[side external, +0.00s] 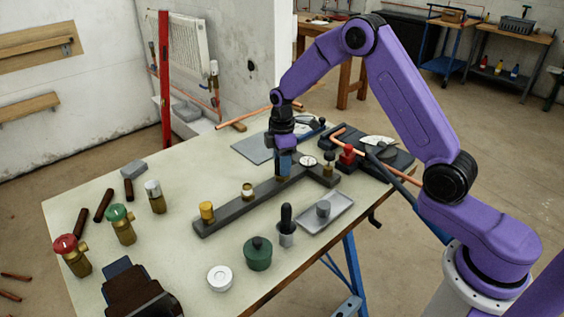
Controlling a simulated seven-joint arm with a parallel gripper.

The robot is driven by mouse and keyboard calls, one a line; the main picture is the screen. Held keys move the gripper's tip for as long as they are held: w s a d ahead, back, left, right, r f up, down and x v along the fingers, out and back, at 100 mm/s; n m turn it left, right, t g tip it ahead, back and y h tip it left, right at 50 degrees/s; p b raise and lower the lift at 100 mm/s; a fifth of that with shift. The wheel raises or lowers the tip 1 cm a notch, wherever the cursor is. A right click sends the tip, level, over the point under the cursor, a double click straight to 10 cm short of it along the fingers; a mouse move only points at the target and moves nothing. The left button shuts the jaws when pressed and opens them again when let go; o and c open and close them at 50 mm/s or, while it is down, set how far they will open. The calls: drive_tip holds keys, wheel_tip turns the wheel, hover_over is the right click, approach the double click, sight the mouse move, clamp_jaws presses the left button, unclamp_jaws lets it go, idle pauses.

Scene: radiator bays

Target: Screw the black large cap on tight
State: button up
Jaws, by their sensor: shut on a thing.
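My gripper (284,163) points straight down over the dark grey bar (235,212) on the table. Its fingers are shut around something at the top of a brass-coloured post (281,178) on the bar. I take this to be the black large cap, but the fingers hide it and I cannot make out its seating or tilt. On the same bar stand a yellow-capped post (207,211) and a brass post with a pale top (247,190), both to the left of my gripper.
A dial gauge (308,161), a black knob (329,158) and a red knob (347,152) stand close right of my gripper. A grey tray (325,212), a green pot (258,254) and a white round cap (220,278) lie nearer. Green-topped (121,223) and red-topped (71,253) valves stand left.

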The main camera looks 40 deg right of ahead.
drive_tip(key=m, duration=0.4)
drive_tip(key=shift+m, duration=0.4)
drive_tip(key=m, duration=0.4)
drive_tip(key=o, duration=1)
